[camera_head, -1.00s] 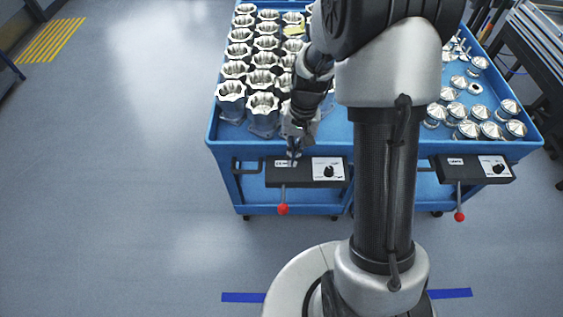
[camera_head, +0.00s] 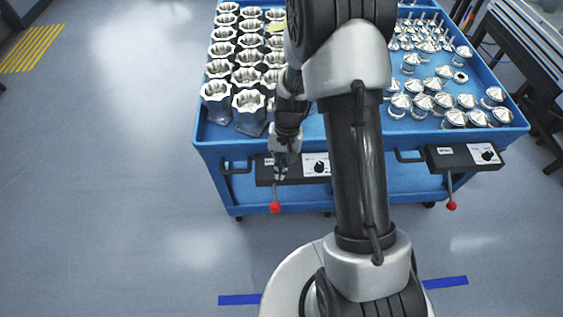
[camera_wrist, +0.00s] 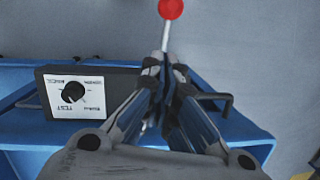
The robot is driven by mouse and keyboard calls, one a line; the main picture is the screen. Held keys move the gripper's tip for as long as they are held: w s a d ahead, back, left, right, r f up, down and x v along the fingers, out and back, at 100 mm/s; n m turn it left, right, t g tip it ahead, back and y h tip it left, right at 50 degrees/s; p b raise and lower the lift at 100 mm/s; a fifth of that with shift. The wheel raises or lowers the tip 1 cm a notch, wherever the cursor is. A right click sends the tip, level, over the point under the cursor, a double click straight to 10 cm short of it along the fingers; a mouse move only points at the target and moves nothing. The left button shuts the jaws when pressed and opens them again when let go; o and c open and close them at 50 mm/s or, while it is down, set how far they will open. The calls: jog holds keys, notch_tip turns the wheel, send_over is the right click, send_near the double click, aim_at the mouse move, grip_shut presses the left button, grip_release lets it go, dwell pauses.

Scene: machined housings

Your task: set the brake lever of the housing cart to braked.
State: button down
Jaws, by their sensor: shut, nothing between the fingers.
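The housing cart (camera_head: 205,160) is blue and carries rows of silver housings (camera_head: 218,92). A black box (camera_head: 262,172) with a white dial plate is on its front side. The brake lever, a thin rod with a red ball knob (camera_head: 275,208), hangs down below this box. The knob also shows at the top of the wrist view (camera_wrist: 171,9), with its rod running towards my fingertips. My gripper (camera_head: 280,177) is shut and empty, in front of the box and just above the knob. In the wrist view, my fingertips (camera_wrist: 165,62) overlap the rod's near end; I cannot tell whether they touch it.
To the right, blue cart space holds silver conical parts (camera_head: 455,118), with a second black box (camera_head: 465,157) and its own red-knobbed lever (camera_head: 451,205). A black handle (camera_head: 236,167) is left of the first box. The floor at left is clear.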

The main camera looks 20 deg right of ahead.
jog(key=b, duration=0.1)
send_over(275, 195)
jog(key=w+d, duration=0.2)
jog(key=d+x, duration=0.1)
jog(key=x, duration=0.3)
jog(key=s+a+f, duration=0.1)
jog(key=s+f+b, duration=0.1)
jog(key=shift+s+a+f, duration=0.1)
jog(key=shift+s+a, duration=0.2)
jog(key=shift+a, duration=0.05)
jog(key=shift+w, duration=0.1)
